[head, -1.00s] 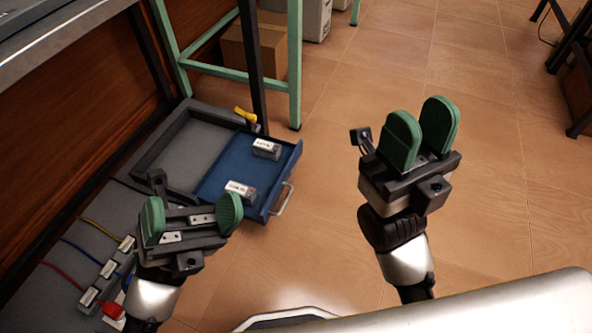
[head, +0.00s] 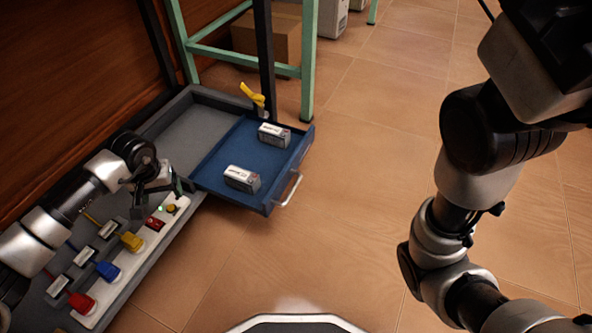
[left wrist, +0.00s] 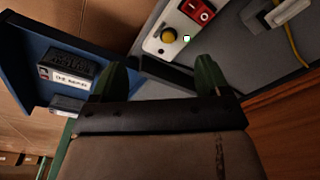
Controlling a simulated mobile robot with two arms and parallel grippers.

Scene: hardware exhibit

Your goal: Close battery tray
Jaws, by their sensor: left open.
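The blue battery tray (head: 222,160) is slid out of its grey housing (head: 160,125), with a metal handle (head: 289,190) on its outer face. Two labelled batteries, a near one (head: 242,179) and a far one (head: 274,135), lie in it. My left gripper (head: 166,182) is open, above the panel just left of the tray's near corner. In the left wrist view the green fingers (left wrist: 163,78) are apart with nothing seen between them; the tray (left wrist: 30,45) is at the left. My right arm crosses the right side of the head view; its fingers are out of frame.
A panel (head: 135,265) with red, blue and yellow plugs, a red switch (head: 155,224) and a yellow button (head: 171,208) lies at lower left. A yellow lever (head: 252,95) stands behind the tray. Green stand legs (head: 308,65) rise behind. Floor right of the tray is clear.

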